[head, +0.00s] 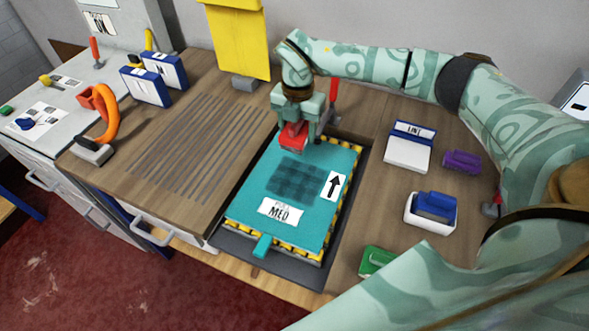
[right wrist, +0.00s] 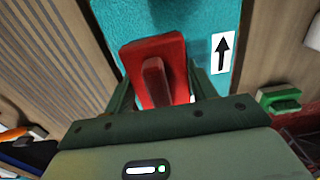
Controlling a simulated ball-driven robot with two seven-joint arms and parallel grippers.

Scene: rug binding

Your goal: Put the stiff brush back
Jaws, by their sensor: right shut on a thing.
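My right gripper (head: 298,112) is shut on a red brush-like block (head: 292,137) with a raised grip. It holds the block at the far end of the teal board marked MED (head: 255,190). The red block (right wrist: 142,62) sits between the two fingers of the gripper (right wrist: 160,85) in the right wrist view. Its underside is hidden, so I cannot tell whether it touches the board. A blue brush-like block (head: 436,206) lies in a white tray (head: 421,222) to the right. A purple block (head: 462,162) and a green block (head: 377,261) lie on the wood. My left gripper is out of view.
A white holder with a blue label card (head: 407,152) stands right of the board. A slatted panel (head: 200,148) lies to the left. Blue and white boxes (head: 147,85), an orange-handled tool (head: 106,115) and a yellow panel (head: 238,40) stand farther back. Bare wood separates the right-hand items.

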